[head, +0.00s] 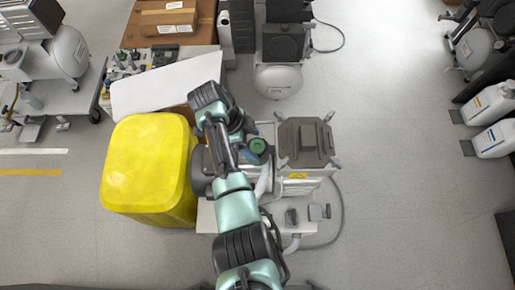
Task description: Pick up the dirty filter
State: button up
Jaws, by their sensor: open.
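The dirty filter cannot be made out for certain. A green round part (258,147) sits at the left side of the grey compressor unit (305,142), partly behind my arm. My gripper (251,138) is at the end of my bent arm, close to that green part. It is open, and I see nothing held in it. My arm hides part of the gripper and the unit's left side, and I cannot tell whether the gripper touches anything. Small grey parts (291,217) and (318,212) lie on the light surface in front of the unit.
A large yellow bin (148,165) stands close on the left of my arm. A white panel (165,84) and a cardboard box (162,18) lie behind it. Another compressor (278,80) stands behind the unit. White bottles (492,139) are far right. The floor between is clear.

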grip_shut()
dwell(0.4)
